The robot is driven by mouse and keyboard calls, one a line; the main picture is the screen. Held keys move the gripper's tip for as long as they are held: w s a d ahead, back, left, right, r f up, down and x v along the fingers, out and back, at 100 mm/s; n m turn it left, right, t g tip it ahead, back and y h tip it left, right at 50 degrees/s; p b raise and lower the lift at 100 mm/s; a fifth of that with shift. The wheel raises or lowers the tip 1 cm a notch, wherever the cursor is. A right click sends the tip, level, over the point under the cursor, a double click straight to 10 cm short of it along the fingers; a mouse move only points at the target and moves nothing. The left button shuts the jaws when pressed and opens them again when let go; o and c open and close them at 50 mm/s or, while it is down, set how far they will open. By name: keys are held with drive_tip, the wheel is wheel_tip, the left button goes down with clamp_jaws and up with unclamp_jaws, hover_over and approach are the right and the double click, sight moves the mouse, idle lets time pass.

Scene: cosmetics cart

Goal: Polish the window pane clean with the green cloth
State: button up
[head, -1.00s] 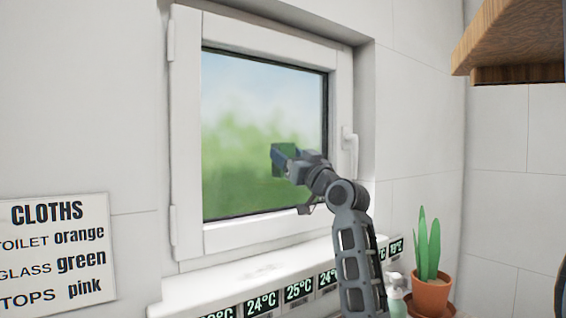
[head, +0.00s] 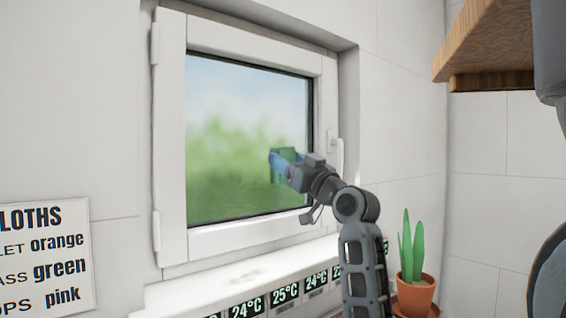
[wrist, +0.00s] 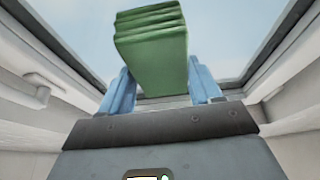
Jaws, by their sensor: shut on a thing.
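The window pane (head: 240,120) sits in a closed white frame, with a hazy, blurred view of green and pale blue through it. My gripper (head: 284,165) is in front of the lower right part of the pane. It is shut on the folded green cloth (head: 291,154). In the wrist view the green cloth (wrist: 152,50) stands up in thick folds between the blue fingers of my gripper (wrist: 160,92), with the pane (wrist: 80,30) behind it. I cannot tell whether the cloth touches the glass.
A white handle (head: 338,156) is on the frame's right side. Below runs a white sill (head: 215,290) with temperature labels. A potted plant (head: 414,290) stands at lower right, a wooden shelf (head: 490,45) hangs at upper right. A cloth sign (head: 45,255) is at left.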

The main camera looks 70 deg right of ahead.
drive_tip(key=shift+s+a, duration=0.15)
drive_tip(key=shift+s, duration=0.05)
drive_tip(key=shift+s+a, duration=0.4)
drive_tip(key=shift+s, duration=0.2)
drive_tip(key=shift+s+a, duration=0.35)
drive_tip(key=shift+s, duration=0.25)
